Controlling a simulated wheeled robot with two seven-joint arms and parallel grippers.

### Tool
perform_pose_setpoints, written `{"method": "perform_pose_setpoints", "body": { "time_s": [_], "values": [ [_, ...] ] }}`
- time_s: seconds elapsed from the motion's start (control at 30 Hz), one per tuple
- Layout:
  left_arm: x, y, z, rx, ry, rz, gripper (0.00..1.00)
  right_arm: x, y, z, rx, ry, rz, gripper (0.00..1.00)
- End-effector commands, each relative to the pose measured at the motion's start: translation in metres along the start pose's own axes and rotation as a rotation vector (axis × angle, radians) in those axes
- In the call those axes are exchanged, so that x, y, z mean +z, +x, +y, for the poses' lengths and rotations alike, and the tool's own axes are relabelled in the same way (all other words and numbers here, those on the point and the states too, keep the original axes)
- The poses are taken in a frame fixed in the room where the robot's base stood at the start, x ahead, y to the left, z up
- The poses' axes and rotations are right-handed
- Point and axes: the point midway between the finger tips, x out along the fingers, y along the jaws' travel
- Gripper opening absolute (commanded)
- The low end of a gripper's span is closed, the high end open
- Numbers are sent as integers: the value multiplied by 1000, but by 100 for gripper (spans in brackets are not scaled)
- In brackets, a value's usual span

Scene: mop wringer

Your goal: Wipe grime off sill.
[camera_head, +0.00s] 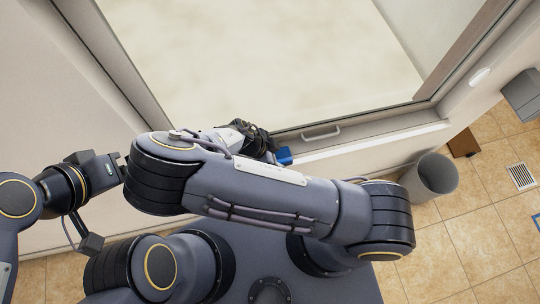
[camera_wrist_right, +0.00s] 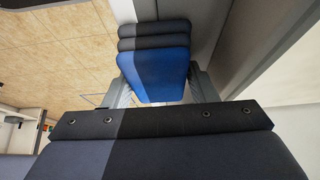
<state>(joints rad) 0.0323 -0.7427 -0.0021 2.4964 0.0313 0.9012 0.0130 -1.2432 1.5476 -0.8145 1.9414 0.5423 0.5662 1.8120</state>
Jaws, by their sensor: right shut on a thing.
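My right gripper (camera_head: 274,150) is at the lower window edge in the head view. It is shut on a blue sponge-like block (camera_head: 284,156). The wrist view shows the block (camera_wrist_right: 153,76) between the two fingers, with darker layers behind it. The pale sill (camera_head: 395,133) runs along the bottom of the window to the right of the gripper. I cannot make out grime on its visible part; my right arm hides the stretch to the left. My left gripper (camera_head: 117,168) is at the left, partly behind my right arm, and its jaws are unclear.
The large window (camera_head: 260,60) has a grey frame with a handle (camera_head: 321,133) just above the sill. A grey bin (camera_head: 430,176) stands on the tiled floor (camera_head: 450,245) at the right, near a brown box (camera_head: 464,143). The floor right of the bin is mostly clear.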

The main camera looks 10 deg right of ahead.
Motion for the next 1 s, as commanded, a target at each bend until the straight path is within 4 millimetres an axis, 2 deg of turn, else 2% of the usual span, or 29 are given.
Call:
{"method": "perform_pose_setpoints", "body": {
  "time_s": [0.37, 1.0],
  "values": [
    [-2, -3, 2, 0, 0, 0, 100, -3, -4, 0, -2, 0, -1, 27],
    [-21, -42, 19, 0, 0, 0, 100, -34, -59, 0, -2, 1, -1, 27]
  ]
}}
